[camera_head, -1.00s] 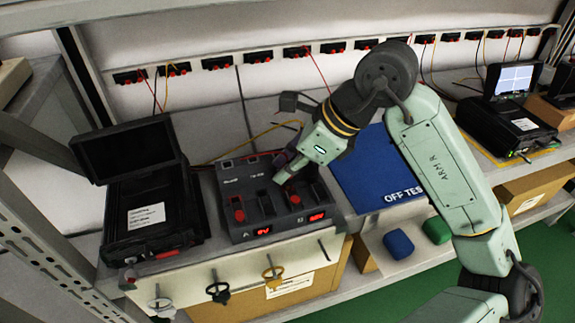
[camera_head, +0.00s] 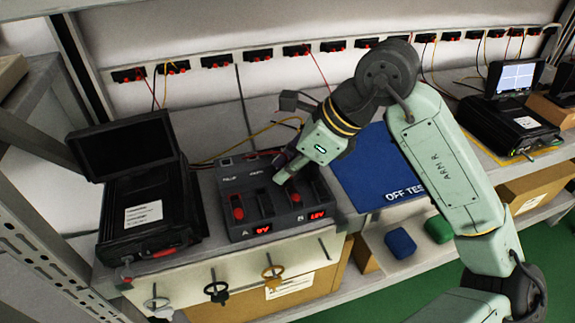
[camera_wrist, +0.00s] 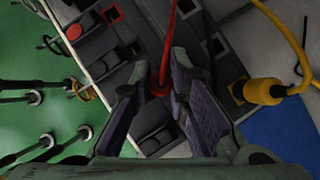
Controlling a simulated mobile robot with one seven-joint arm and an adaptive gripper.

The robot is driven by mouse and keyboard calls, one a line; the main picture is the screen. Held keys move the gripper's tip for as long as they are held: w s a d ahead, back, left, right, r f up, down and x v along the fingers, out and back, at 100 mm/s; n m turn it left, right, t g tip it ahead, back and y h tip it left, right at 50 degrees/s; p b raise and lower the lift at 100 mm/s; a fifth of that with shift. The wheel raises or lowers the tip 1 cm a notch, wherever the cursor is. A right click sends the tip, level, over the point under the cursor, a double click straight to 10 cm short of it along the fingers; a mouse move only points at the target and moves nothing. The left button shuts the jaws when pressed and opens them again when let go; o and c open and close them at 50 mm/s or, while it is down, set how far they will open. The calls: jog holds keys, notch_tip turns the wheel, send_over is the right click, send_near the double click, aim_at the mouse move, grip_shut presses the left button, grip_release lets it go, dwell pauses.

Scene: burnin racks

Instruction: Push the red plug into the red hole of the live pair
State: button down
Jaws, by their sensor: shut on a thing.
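The grey supply box (camera_head: 262,233) has two marked sides, A and B. A's red display (camera_head: 262,230) appears to read 0V; B's display (camera_head: 316,214) shows a non-zero figure, too small to read surely. My gripper (camera_head: 283,178) is over the rear part of side B. In the wrist view, the purple-padded fingers (camera_wrist: 162,70) close around a small red plug (camera_wrist: 160,90), with a red cable (camera_wrist: 172,35) running up from it. The hole beneath the plug is hidden, so I cannot tell whether it is seated. A red-rimmed square hole (camera_wrist: 112,15) shows at upper left.
A yellow plug (camera_wrist: 265,91) with a yellow cable lies beside the box. A black screened unit (camera_head: 150,215) stands left of the box. A blue OFF TEST mat (camera_head: 370,175) lies right.

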jog(key=shift+r, duration=0.1)
dwell(0.3)
jog(key=shift+r+p, duration=0.75)
jog(key=shift+r, duration=0.6)
jog(key=shift+f+b, duration=0.6)
jog(key=shift+b, duration=1.15)
dwell(1.8)
jog(key=shift+f+b, duration=0.95)
jog(key=shift+b, duration=0.4)
dwell(1.1)
jog(key=shift+r, duration=0.15)
